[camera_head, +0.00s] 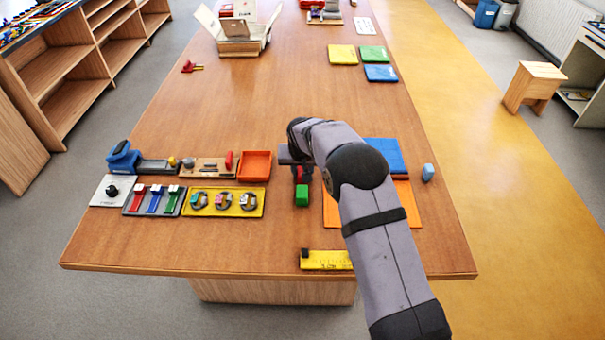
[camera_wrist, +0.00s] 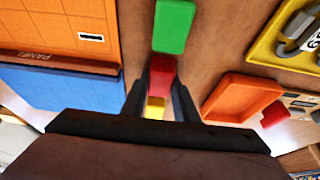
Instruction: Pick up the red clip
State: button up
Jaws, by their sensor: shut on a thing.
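My gripper (camera_wrist: 160,98) is low over the middle of the table, shut on a red piece, which I take as the red clip (camera_wrist: 161,72). The clip shows between the dark fingers, and its exact shape is partly hidden. In the head view a little of its red (camera_head: 301,175) shows below my wrist. A green block (camera_wrist: 174,25) is right beside the red piece, and also shows in the head view (camera_head: 302,195). A small yellow piece (camera_wrist: 155,107) shows behind the red one, between the fingers. I cannot tell whether these pieces are joined.
An orange tray (camera_head: 255,166) is close left, with a yellow tray (camera_head: 251,209) and a grey tray (camera_head: 128,209) further left. Blue (camera_head: 385,153) and orange (camera_head: 330,209) panels lie right. A yellow ruler-like piece (camera_head: 325,260) is near the front edge. The table's middle back is mostly clear.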

aim_at(302, 171)
notch_tip(302, 171, up, 10)
jog(key=b, duration=0.3)
jog(key=shift+b, duration=0.3)
dwell(0.4)
